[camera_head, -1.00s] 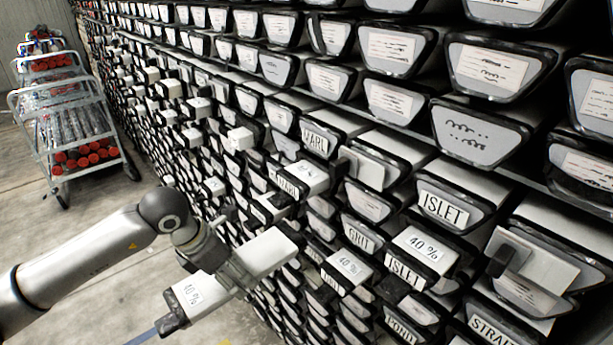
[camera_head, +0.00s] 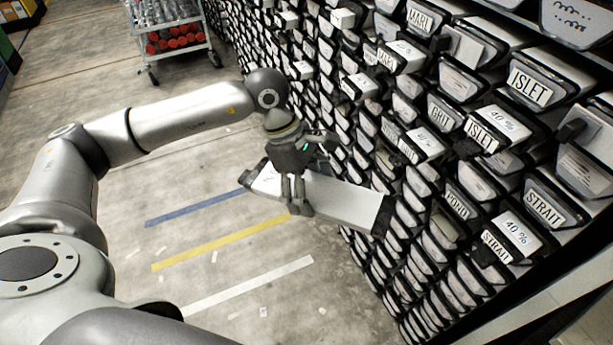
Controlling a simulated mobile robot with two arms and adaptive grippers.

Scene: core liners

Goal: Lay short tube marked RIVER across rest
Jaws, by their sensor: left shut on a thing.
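My left gripper (camera_head: 297,208) is shut on a long white tube (camera_head: 345,203) with dark end caps. It holds the tube from above, in front of the rack and over the floor. The tube lies nearly level in the picture, its right end close to the rack front. No marking on the held tube can be read in this view, so I cannot tell whether it says RIVER. I cannot make out the rest. My right gripper is not in view.
A rack (camera_head: 470,85) of stacked liners with labels such as ISLET, GRIT and STRAIT fills the right side; some shorter pieces stick out. A trolley (camera_head: 178,40) with red-capped tubes stands at the back. The floor has blue, yellow and white stripes (camera_head: 225,242).

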